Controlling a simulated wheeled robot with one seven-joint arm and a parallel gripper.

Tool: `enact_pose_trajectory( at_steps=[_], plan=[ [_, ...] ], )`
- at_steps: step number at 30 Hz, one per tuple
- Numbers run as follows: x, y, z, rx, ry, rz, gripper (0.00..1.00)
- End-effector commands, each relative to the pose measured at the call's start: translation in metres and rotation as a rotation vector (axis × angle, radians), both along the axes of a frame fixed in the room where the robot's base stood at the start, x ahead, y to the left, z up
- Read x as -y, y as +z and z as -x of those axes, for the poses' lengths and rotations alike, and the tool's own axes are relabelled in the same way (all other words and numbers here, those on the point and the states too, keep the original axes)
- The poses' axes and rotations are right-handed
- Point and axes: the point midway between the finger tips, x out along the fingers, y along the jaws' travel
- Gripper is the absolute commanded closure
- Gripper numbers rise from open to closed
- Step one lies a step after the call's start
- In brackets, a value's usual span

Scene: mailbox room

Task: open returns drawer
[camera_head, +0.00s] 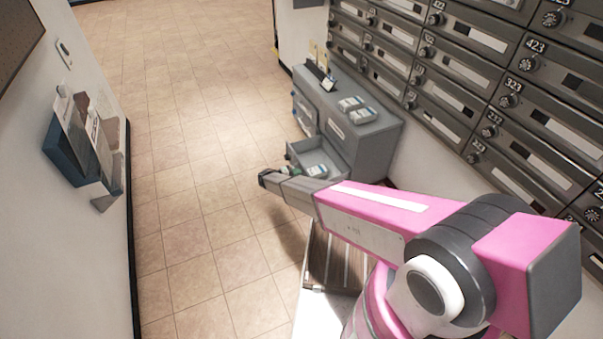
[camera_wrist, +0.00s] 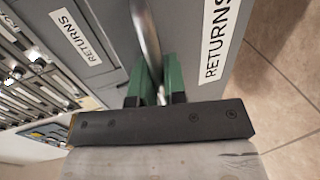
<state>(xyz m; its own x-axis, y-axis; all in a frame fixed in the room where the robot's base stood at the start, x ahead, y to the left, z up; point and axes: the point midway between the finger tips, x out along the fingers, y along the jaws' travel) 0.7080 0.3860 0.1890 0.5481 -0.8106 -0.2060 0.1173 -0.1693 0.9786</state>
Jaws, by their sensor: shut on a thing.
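The returns drawer (camera_head: 335,158) is the low drawer of a grey cabinet in the head view, and it stands pulled out, with its inside showing. Its front bears a RETURNS label (camera_wrist: 217,35) in the wrist view. My gripper (camera_wrist: 156,84) has green fingers, closed on the drawer's curved metal handle (camera_wrist: 146,35). In the head view my gripper (camera_head: 272,178) is at the drawer's front end, and my arm hides part of the drawer.
The grey cabinet (camera_head: 375,140) holds small boxes (camera_head: 357,108) on top. A wall of numbered mailboxes (camera_head: 460,75) rises behind it. A blue wall holder with papers (camera_head: 75,150) is at left. The tiled floor (camera_head: 200,150) between is clear.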

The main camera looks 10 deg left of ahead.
Motion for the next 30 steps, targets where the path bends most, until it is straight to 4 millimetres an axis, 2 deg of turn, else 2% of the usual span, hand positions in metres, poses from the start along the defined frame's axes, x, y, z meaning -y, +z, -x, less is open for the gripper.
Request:
enact_pose_trajectory(
  at_steps=[11, 12, 14, 23, 30],
  plan=[
    [-0.002, -0.001, 0.001, -0.001, -0.002, -0.001, 1.0],
    [-0.002, -0.001, 0.001, -0.001, -0.002, -0.001, 0.81],
    [-0.002, -0.001, 0.001, -0.001, -0.002, -0.001, 0.64],
    [-0.003, 0.0, 0.002, 0.0, 0.0, 0.0, 0.64],
    [-0.025, 0.006, 0.017, 0.001, 0.001, 0.001, 0.64]
  ],
)
